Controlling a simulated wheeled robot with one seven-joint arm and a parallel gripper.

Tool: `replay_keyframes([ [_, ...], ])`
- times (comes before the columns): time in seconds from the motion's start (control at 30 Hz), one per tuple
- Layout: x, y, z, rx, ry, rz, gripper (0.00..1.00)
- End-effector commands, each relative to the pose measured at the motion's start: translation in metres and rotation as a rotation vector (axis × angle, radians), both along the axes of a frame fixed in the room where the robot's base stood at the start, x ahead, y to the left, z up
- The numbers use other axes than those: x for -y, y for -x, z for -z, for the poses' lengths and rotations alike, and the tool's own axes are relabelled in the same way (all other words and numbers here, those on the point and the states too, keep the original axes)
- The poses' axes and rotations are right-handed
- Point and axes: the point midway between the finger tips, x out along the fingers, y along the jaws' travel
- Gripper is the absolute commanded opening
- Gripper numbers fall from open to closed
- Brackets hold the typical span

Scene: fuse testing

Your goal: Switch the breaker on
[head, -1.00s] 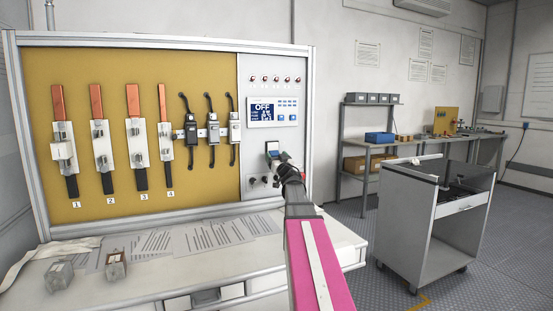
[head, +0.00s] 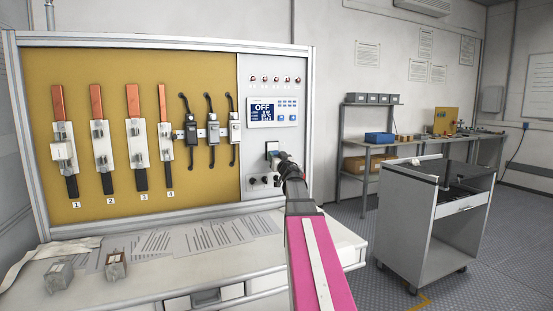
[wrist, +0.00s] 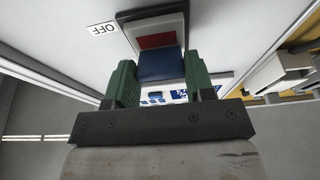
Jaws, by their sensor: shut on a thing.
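The breaker switch (head: 272,147) is on the lower part of the grey control panel, mostly hidden by my gripper in the head view. In the wrist view it has a pale housing, a red face (wrist: 157,41) and a blue block (wrist: 160,66). My gripper (head: 275,156) is at the switch. Its green fingers (wrist: 160,80) stand on either side of the blue block and are shut on it. An upside-down OFF label (wrist: 103,28) lies beside the housing. The panel's display (head: 262,110) reads OFF.
Black knobs (head: 264,181) sit just below the switch. Several fuses hang on the yellow board (head: 215,80) to the left. Papers (head: 150,244) and two small blocks lie on the bench below. A grey cart (head: 410,220) stands at the right.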

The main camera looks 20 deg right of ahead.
Motion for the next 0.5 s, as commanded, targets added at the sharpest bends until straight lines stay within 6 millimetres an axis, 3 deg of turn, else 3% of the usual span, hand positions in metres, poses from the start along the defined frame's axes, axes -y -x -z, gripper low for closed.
replay_keyframes([
  [0.5, 0.0004, 0.0027, -0.0102, -0.200, 0.010, 0.002, 0.25],
])
